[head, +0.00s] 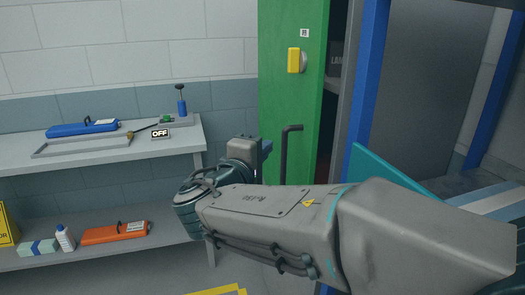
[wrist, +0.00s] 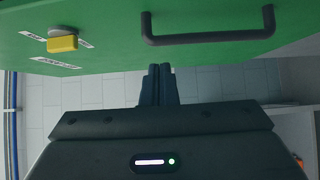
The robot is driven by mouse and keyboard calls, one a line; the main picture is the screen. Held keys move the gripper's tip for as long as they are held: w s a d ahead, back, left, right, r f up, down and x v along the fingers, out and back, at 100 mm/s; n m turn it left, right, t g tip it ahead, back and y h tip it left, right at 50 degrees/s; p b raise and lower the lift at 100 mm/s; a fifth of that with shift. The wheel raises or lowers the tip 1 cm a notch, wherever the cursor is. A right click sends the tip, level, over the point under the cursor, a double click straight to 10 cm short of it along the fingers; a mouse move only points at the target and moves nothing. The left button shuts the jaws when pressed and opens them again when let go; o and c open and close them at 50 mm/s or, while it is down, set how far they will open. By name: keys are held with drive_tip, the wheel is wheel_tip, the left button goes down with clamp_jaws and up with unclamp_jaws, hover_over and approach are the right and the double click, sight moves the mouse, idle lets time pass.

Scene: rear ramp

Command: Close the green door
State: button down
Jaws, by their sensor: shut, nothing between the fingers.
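The green door (head: 286,120) stands ajar in the head view, with a dark gap between its right edge and the blue-framed doorway. It has a dark bar handle (head: 287,150) and a yellow latch (head: 294,60) above it. In the wrist view the green door (wrist: 110,52) fills the top, with the handle (wrist: 210,39) right of centre and the yellow latch (wrist: 62,43) at the left. My gripper (wrist: 161,70) is shut and empty, its fingertips close to the door's lower edge in that view. I cannot tell whether they touch it. In the head view my arm hides the lower door.
A grey bench (head: 120,146) stands left of the door, with a blue case (head: 83,128) and an OFF sign (head: 160,133) on top. Its lower shelf holds an orange case (head: 115,232) and a white bottle (head: 65,238). A blue post (head: 366,90) stands right of the door.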

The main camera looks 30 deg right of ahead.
drive_tip(key=b+v, duration=0.1)
drive_tip(key=v, duration=1.3)
drive_tip(key=s+d+f+m+g+y+p, duration=0.25)
drive_tip(key=f+g+y, duration=0.35)
drive_tip(key=f, duration=0.5)
drive_tip(key=a+f+m+g+y+p, duration=0.1)
drive_tip(key=a+f+m+y+p, duration=0.3)
drive_tip(key=y, duration=0.4)
drive_tip(key=shift+s+a+f+m+g+y, duration=0.35)
drive_tip(key=shift+s+a+f+y, duration=0.1)
drive_tip(key=shift+a+f, duration=0.2)
idle(0.4)
